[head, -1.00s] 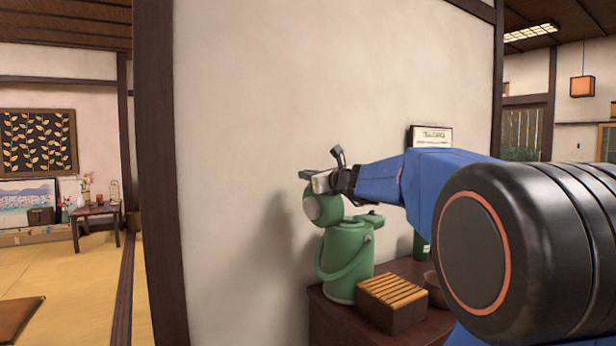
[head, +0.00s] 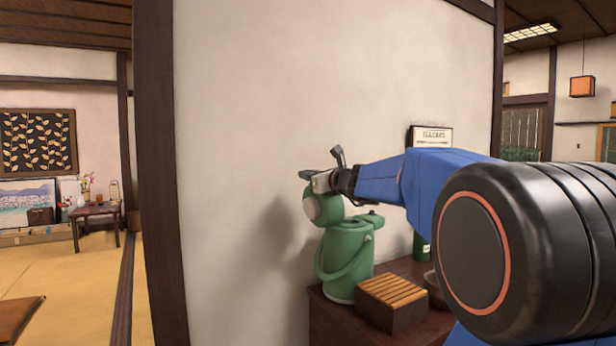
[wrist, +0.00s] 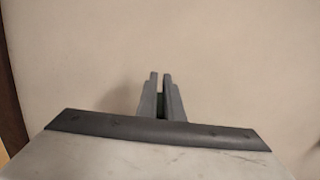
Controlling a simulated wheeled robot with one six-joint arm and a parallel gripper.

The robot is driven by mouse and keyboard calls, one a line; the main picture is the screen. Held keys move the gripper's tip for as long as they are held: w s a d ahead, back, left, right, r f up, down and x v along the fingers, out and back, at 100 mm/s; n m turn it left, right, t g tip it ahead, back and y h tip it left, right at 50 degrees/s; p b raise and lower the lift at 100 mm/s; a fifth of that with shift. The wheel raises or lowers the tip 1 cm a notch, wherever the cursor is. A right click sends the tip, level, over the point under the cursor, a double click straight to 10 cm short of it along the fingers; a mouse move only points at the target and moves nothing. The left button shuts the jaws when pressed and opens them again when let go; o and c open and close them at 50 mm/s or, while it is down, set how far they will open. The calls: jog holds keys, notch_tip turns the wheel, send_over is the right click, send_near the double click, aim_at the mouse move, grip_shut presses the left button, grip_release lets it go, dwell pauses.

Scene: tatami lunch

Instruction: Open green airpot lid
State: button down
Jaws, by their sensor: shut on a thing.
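The green airpot (head: 345,262) stands on the dark wooden stand against the wall, its carrying handle hanging at the front. Its green lid (head: 322,207) is swung up to the left, with its pale round underside partly showing. My gripper (head: 308,177) is at the top edge of the raised lid and shut on it; the contact is small and partly hidden in the head view. In the wrist view the gripper's fingers (wrist: 160,95) are close together against the plain wall, and the lid does not show there.
A slatted wooden box (head: 392,295) sits right of the airpot on the dark stand (head: 335,325). A green bottle (head: 421,247), a bowl (head: 436,290) and a framed sign (head: 432,137) are behind my arm. The wall is close behind the airpot.

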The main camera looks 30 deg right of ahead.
jog(key=shift+w+d+r, duration=0.1)
jog(key=shift+d+r, duration=0.15)
jog(key=shift+d, duration=0.65)
jog(key=shift+d+r, duration=0.2)
jog(key=shift+d, duration=0.65)
jog(key=c, duration=1.9)
grip_release()
jog(key=s+d, duration=0.1)
jog(key=s, duration=1.6)
jog(key=shift+s, duration=0.15)
jog(key=shift+d, duration=0.1)
